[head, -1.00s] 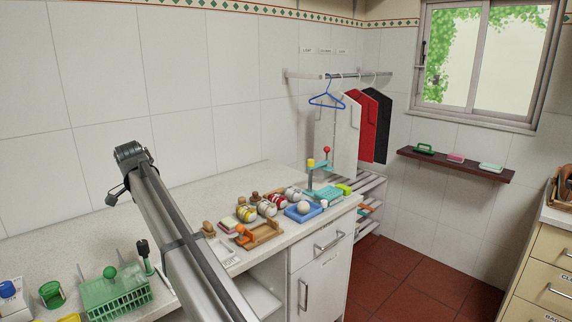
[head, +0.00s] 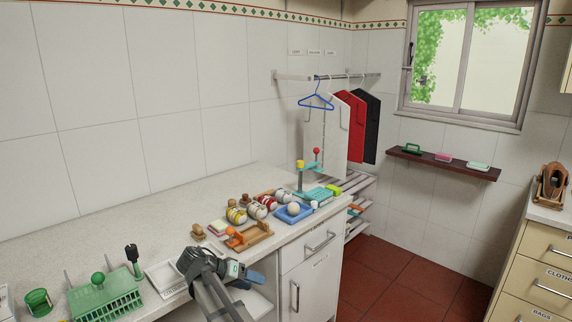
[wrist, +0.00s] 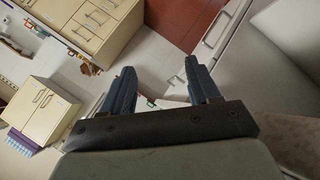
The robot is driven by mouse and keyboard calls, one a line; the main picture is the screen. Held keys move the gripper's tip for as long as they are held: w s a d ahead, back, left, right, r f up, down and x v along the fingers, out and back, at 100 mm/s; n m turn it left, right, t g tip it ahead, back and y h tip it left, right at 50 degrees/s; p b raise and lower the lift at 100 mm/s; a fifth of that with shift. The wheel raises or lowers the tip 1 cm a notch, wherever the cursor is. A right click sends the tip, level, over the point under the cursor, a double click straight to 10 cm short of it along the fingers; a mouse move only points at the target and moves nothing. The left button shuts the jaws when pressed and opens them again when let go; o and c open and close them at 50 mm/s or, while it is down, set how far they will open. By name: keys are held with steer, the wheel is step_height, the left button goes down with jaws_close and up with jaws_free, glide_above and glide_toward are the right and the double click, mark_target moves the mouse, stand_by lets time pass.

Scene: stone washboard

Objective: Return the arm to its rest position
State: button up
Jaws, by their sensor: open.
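My gripper (head: 258,281) is low in front of the counter's front edge in the head view, with blue fingers pointing right. In the wrist view the two blue fingers (wrist: 160,88) stand apart with nothing between them. My gripper is open and empty, apart from every object on the counter.
The counter (head: 120,238) holds a green rack (head: 105,297), a white tray (head: 168,277), an orange-and-wood holder (head: 250,236), several striped jars and a blue tray (head: 293,214). A white cabinet (head: 308,281) stands right of my gripper. The red floor (head: 400,280) is clear.

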steer(key=s+d+f+n+g+y, duration=0.1)
steer(key=s+d+f+g, duration=0.1)
steer(key=s+d+f, duration=0.6)
steer(key=s+d+f+n+g+y, duration=0.15)
steer(key=d+f, duration=0.45)
steer(key=f, duration=0.7)
steer(key=s+d+f+n+g+y, duration=0.1)
steer(key=s+d+f+g, duration=0.2)
steer(key=s+d+f, duration=0.55)
steer(key=s+d+f+g+y, duration=0.1)
steer(key=s+d+f+y, duration=0.1)
steer(key=s+f, duration=0.3)
steer(key=s+d+f+g+y, duration=0.1)
steer(key=s+f, duration=0.4)
steer(key=s, duration=0.8)
steer(key=s+d+f+m+g+y, duration=0.1)
steer(key=s+d+f+g+y, duration=0.1)
steer(key=s+f, duration=0.4)
steer(key=s+y, duration=0.1)
steer(key=s, duration=0.3)
steer(key=shift+d, duration=0.35)
steer(key=shift+s, duration=0.1)
